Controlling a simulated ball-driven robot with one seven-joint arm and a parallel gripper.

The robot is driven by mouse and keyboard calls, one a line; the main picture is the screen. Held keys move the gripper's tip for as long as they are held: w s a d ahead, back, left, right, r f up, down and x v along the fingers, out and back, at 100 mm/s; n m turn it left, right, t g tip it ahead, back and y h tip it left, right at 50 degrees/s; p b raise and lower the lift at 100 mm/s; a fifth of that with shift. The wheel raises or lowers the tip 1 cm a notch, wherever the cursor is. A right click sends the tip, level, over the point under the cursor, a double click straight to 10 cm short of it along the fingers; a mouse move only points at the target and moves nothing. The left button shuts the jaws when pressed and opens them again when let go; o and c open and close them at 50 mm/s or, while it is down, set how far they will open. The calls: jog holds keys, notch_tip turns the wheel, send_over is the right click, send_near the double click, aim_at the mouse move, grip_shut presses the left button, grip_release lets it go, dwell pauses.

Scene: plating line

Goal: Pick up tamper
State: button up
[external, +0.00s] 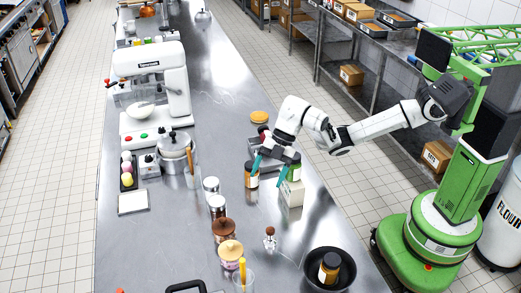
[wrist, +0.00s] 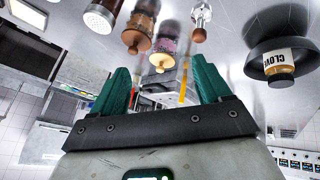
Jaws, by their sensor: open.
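The tamper (external: 270,241), a small metal piece with a wooden knob on top, stands upright on the steel counter, in front of the gripper in the external view. In the wrist view the tamper (wrist: 201,20) shows at the top, beyond the right finger. My gripper (external: 268,170) has teal fingers spread apart and hangs above the counter, well apart from the tamper. In the wrist view my gripper (wrist: 163,85) has nothing held between its fingers.
A dark bowl (external: 345,262) with a labelled jar (external: 329,268) stands right of the tamper. Lidded jars (external: 226,230) and shakers (external: 217,205) stand to its left. An amber jar (external: 252,178) and a white box (external: 291,194) are by the gripper. Counter around the tamper is bare.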

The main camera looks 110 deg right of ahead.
aim_at(270, 236)
jog(key=a+f+g, duration=0.1)
jog(key=a+f, duration=0.1)
jog(key=f, duration=0.2)
jog(key=a+f+g, duration=0.1)
jog(key=a+f, duration=0.1)
jog(key=f, duration=0.2)
jog(key=a+f+g+b, duration=0.1)
jog(key=a+f, duration=0.2)
jog(key=f, duration=0.2)
jog(key=shift+w+g+y, duration=0.15)
jog(key=shift+g+y, duration=0.15)
jog(key=shift+w+a+r+x, duration=0.1)
jog(key=shift+w+a+x, duration=0.05)
jog(key=shift+x, duration=0.85)
jog(key=shift+w+a+r+x, duration=0.1)
jog(key=shift+x, duration=0.85)
jog(key=shift+w+a+x, duration=0.15)
jog(key=shift+x, duration=0.85)
jog(key=shift+r, duration=0.1)
jog(key=c, duration=1.2)
